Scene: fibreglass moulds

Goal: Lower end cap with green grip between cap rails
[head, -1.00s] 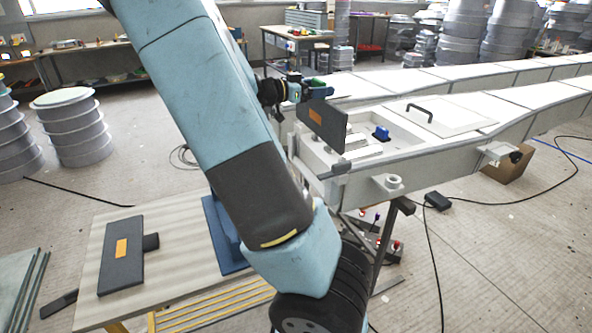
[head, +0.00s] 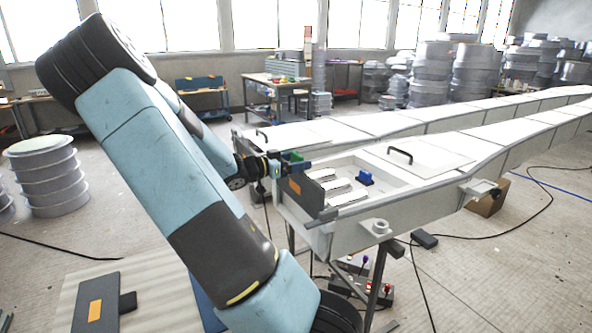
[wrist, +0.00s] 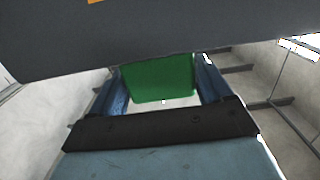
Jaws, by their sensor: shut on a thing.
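The end cap (head: 308,197) is a dark grey panel with an orange label, upright at the near-left end of the long pale mould (head: 425,200). Its green grip (wrist: 158,78) sits between the two blue fingers of my gripper (wrist: 160,92), which is shut on it. In the head view my gripper (head: 292,161) is above and behind the cap. The dark cap panel (wrist: 110,45) fills the top of the wrist view. The cap rails are not clearly visible, so I cannot tell whether the cap's edges are between them.
Pale blocks (head: 345,196) and a blue block (head: 364,178) are inside the mould behind the cap. A lid with a black handle (head: 400,155) lies farther along. Another dark panel with an orange label (head: 97,300) lies on the low table at lower left.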

